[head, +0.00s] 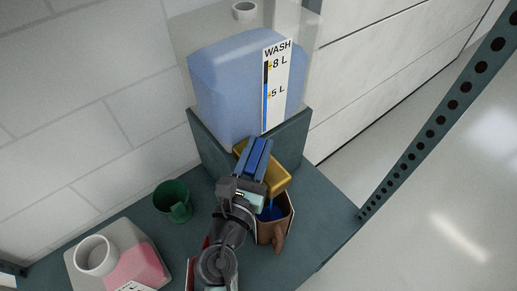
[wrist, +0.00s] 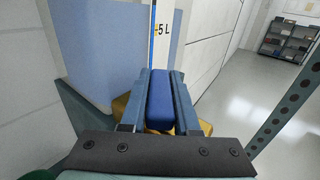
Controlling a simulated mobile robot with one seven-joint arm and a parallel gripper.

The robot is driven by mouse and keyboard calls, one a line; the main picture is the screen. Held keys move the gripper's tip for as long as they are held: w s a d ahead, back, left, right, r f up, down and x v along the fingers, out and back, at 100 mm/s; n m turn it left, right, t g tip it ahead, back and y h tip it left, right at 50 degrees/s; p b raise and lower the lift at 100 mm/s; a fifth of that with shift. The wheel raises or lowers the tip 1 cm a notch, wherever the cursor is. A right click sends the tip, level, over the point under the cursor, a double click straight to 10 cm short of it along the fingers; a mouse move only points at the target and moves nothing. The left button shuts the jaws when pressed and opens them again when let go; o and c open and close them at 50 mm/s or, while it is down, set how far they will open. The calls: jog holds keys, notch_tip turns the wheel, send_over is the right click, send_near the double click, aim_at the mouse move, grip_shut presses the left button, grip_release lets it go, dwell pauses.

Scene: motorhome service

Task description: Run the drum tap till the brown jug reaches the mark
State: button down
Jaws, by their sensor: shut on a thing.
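The clear drum (head: 215,95) holds blue liquid and carries a white WASH scale (head: 277,90) marked 8 L and 5 L. A yellow tap (head: 273,178) sits low at its front; it also shows in the wrist view (wrist: 205,128). My gripper (head: 257,155) is shut on the blue tap handle (wrist: 160,100), with one finger on each side. The brown jug (head: 275,232) stands below the tap, partly hidden by my arm. Blue liquid shows inside it.
A green mug (head: 173,201) stands left of my arm. A pale container with pink contents (head: 137,264) and a white round neck stands at the front left. A perforated metal post (head: 440,115) rises at the right. The shelf's right edge lies close to the jug.

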jog(key=m+g+h, duration=0.1)
jog(key=m+h, duration=0.1)
jog(key=h, duration=0.1)
jog(key=m+g+h, duration=0.1)
jog(key=h, duration=0.1)
jog(key=shift+w+a+r+m+g+b, duration=0.1)
jog(key=shift+w+a+m+g+b, duration=0.05)
jog(key=shift+a+m+g+b, duration=0.2)
jog(key=shift+w+m+g+h, duration=0.1)
jog(key=shift+m+g+h, duration=1.45)
jog(key=shift+g+h, duration=0.25)
jog(key=c, duration=0.7)
grip_release()
jog(key=b+v, duration=0.3)
jog(key=v, duration=1)
jog(key=shift+w, duration=0.1)
